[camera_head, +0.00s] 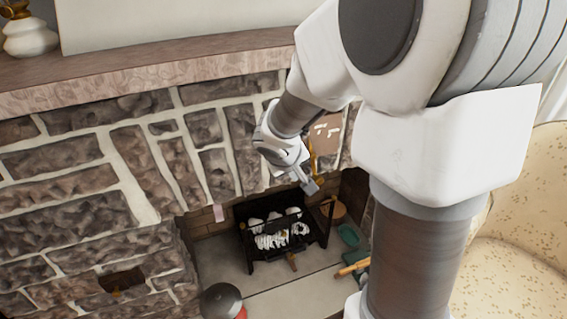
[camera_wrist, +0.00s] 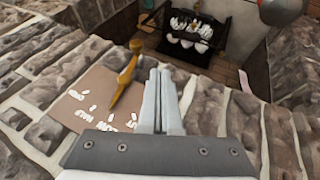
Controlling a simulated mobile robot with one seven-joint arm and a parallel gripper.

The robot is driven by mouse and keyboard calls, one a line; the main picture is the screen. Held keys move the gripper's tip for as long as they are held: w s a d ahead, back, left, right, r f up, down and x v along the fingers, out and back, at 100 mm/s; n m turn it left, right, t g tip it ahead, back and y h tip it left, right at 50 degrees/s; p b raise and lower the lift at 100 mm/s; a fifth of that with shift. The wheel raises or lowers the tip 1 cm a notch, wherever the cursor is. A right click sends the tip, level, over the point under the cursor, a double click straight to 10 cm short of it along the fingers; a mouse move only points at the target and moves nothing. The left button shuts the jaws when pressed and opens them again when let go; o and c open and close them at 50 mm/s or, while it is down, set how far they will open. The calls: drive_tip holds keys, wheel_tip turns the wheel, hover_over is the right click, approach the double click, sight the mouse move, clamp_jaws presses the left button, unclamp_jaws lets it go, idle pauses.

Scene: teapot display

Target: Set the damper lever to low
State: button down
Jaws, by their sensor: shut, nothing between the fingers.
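The damper lever (camera_wrist: 125,75) is a yellow brass-like bar on a brown plate (camera_wrist: 72,88) fixed to the stone wall. White labels run along the plate and appear upside down in the wrist view. The lever's free end points down toward the middle labels; I cannot tell exactly which one. In the head view the lever (camera_head: 312,158) shows as a thin yellow strip, partly hidden by my wrist. My gripper (camera_wrist: 161,74) is shut and empty. It is just right of the lever in the wrist view, with a small gap showing between them. It also shows in the head view (camera_head: 310,187).
Below is the fireplace opening with a black grate (camera_head: 262,262) holding white logs. A dark round-topped object (camera_head: 221,300) stands in front. A teal item (camera_head: 348,236) lies right of the grate. A mantel (camera_head: 150,72) runs above, and a patterned armchair (camera_head: 520,230) is at the right.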

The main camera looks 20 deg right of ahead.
sight(316, 182)
drive_tip(key=w+d+f+b, duration=0.2)
drive_tip(key=w+d+f, duration=0.2)
drive_tip(key=d+f, duration=0.2)
drive_tip(key=shift+d+f, duration=0.2)
drive_tip(key=shift+f, duration=0.55)
drive_tip(key=shift+f, duration=0.1)
drive_tip(key=d+b, duration=0.1)
drive_tip(key=b, duration=0.2)
drive_tip(key=shift+h, duration=0.4)
drive_tip(key=shift+w+a+f, duration=0.1)
drive_tip(key=shift+f, duration=0.05)
